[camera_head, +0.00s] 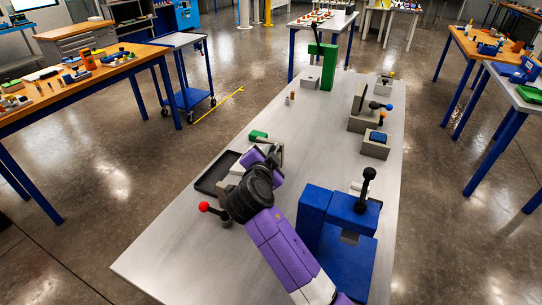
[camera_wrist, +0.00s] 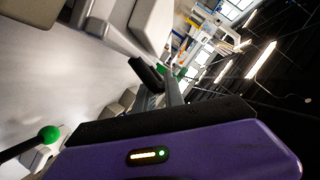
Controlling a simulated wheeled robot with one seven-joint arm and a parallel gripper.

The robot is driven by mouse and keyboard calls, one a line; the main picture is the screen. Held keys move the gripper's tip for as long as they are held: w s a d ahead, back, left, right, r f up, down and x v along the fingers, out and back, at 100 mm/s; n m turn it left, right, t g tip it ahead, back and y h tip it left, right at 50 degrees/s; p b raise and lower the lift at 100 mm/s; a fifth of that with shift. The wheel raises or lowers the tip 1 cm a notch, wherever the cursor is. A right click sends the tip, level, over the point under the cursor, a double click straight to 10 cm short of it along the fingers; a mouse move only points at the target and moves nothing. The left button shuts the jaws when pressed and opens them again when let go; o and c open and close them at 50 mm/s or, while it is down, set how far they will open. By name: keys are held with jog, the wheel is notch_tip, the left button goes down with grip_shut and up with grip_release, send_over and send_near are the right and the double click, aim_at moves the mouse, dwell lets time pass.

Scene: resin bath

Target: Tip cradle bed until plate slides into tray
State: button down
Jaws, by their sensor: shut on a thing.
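A shallow black tray (camera_head: 207,181) lies on the left edge of the long grey table, partly behind my arm. My gripper (camera_head: 277,152) is beside the tray's right end, low over the table. In the wrist view its fingers (camera_wrist: 160,80) are close together, shut on what seems to be part of the cradle bed. The held part is mostly hidden by the fingers and wrist. Pale grey parts (camera_head: 236,168) of the cradle show between the tray and my wrist. I cannot make out the plate or the bed's tilt.
A red-knobbed lever (camera_head: 204,206) stands at the table's left edge near my wrist. A blue press (camera_head: 340,225) with a black knob stands right of my arm. A green-topped block (camera_head: 258,135) is behind my gripper. Grey fixtures (camera_head: 374,146) line the right side; the table's middle is clear.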

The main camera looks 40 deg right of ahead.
jog(key=shift+w+a+r+n+g+p, duration=0.25)
jog(key=shift+w+r+n+g, duration=0.1)
jog(key=shift+w+r+n, duration=0.35)
jog(key=shift+w+a+r+n+g+p, duration=0.25)
jog(key=shift+w+r+n+g, duration=0.1)
jog(key=shift+w+r+n, duration=0.3)
jog(key=shift+w+a+r+n+g, duration=0.2)
jog(key=shift+w+r+n+g, duration=0.15)
jog(key=shift+w+n, duration=0.1)
jog(key=shift+w+a+r+n+g, duration=0.15)
jog(key=shift+w+r+n+g, duration=0.15)
jog(key=shift+w+n, duration=0.15)
jog(key=shift+w, duration=0.1)
jog(key=c, duration=1.5)
grip_release()
jog(key=shift+o, duration=0.2)
jog(key=b+v, duration=0.1)
jog(key=v, duration=0.6)
jog(key=shift+a+b, duration=0.35)
jog(key=shift+a, duration=0.05)
